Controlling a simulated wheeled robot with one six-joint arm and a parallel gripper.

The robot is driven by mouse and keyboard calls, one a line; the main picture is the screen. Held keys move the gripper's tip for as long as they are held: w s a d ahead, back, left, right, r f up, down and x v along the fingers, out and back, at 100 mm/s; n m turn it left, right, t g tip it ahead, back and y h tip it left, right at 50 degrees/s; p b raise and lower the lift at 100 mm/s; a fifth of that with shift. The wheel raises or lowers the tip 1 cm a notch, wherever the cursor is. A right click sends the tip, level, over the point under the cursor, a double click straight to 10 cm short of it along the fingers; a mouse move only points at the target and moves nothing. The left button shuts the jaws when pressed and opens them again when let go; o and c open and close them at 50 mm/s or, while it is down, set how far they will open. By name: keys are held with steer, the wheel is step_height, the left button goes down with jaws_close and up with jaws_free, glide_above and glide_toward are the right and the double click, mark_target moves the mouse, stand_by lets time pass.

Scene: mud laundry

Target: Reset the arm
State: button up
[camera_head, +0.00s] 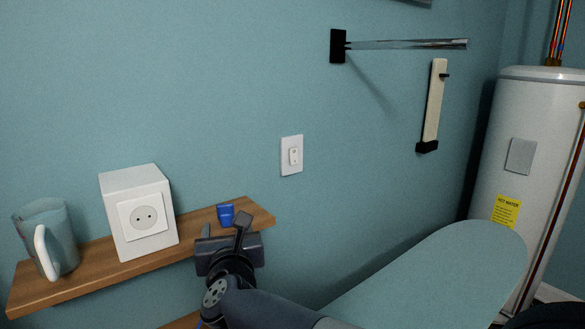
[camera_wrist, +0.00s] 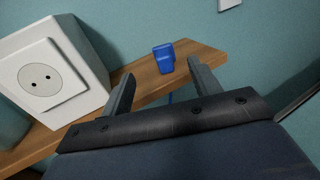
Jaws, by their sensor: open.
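My gripper (camera_head: 224,226) is at the front of the wooden shelf, near its right end. In the wrist view my gripper (camera_wrist: 158,82) shows two dark fingers spread apart with nothing between them. A small blue object (camera_head: 226,215) is on the shelf just beyond the fingers. In the wrist view the blue object (camera_wrist: 164,57) appears ahead of the gap between the fingertips, apart from both. My arm reaches up from the bottom of the head view.
The wooden shelf (camera_head: 101,276) also holds a white box with a socket (camera_head: 136,213) and a glass pitcher (camera_head: 56,240). A light switch (camera_head: 292,156), a wall rod (camera_head: 405,44) and a water heater (camera_head: 525,150) are to the right. An ironing-board-like surface (camera_head: 440,270) lies right of my arm.

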mark_target(226, 212)
steer(key=p+x, duration=0.2)
steer(key=x, duration=0.8)
steer(key=shift+w, duration=0.2)
steer(key=shift+w+f+b, duration=0.45)
steer(key=shift+w+f, duration=0.1)
steer(key=shift+f, duration=0.1)
steer(key=shift+s+f+b, duration=0.1)
steer(key=shift+f+b, duration=0.1)
steer(key=shift+b, duration=0.25)
step_height(226, 212, up, 3)
steer(key=p, duration=0.2)
steer(key=shift+s+f+p, duration=0.1)
steer(key=shift+f+p, duration=0.1)
steer(key=shift+p, duration=0.15)
step_height(226, 212, up, 9)
steer(key=p, duration=0.3)
steer(key=s+d+r+m+h, duration=0.1)
steer(key=s+d, duration=0.4)
steer(key=d, duration=0.5)
steer(key=s+d+r+m+h, duration=0.2)
steer(key=s+d+h, duration=0.3)
steer(key=d, duration=0.6)
steer(key=shift+s+r+m+t+b, duration=0.3)
steer(key=shift+s+m+t, duration=0.15)
steer(key=shift+s, duration=0.35)
